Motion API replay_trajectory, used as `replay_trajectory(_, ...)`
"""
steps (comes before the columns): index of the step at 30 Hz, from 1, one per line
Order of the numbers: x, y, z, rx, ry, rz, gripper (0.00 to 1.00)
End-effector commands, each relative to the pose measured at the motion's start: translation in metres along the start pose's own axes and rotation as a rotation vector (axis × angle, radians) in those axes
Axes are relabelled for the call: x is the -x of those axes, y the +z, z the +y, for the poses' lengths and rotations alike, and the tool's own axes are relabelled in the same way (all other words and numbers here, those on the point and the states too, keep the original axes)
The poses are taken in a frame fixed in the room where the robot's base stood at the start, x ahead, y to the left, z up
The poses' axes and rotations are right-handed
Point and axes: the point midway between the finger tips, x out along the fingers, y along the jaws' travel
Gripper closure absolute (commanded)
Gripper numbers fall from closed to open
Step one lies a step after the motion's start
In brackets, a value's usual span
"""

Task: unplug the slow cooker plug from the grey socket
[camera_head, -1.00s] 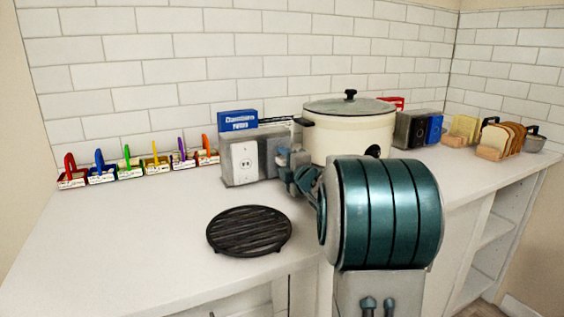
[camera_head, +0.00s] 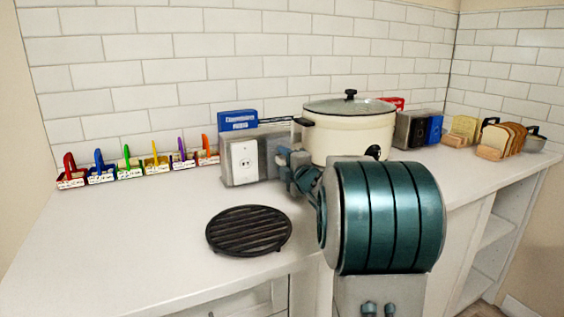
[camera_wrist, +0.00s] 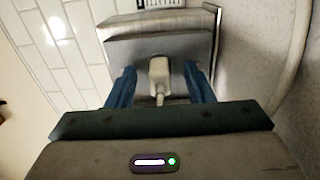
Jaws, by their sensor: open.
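The grey socket box (camera_head: 233,176) stands on the counter against the tiled wall, with a white outlet plate on its front. It also shows in the wrist view (camera_wrist: 118,49). In the wrist view a white plug (camera_wrist: 159,70) sits against the box's face, its cord coming toward the camera. My gripper (camera_wrist: 160,84) is open, with one blue finger on each side of the plug and gaps visible between. In the head view my gripper (camera_head: 288,165) is at the box's right side, and the plug is hidden there.
A round black grill trivet (camera_head: 249,231) lies on the counter in front. Small coloured holders (camera_head: 128,167) line the wall at left. A toaster (camera_head: 412,130), bread slices (camera_head: 505,138) and a rack are at right. The left front counter is clear.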

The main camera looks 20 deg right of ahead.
Motion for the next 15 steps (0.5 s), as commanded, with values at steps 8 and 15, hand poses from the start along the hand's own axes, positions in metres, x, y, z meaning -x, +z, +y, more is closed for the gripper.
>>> replay_trajectory(8,0.0001,0.0001,-0.0005,0.0,0.0,-0.001,0.53)
replay_trajectory(15,0.0,0.0,-0.0001,0.0,0.0,0.0,0.75)
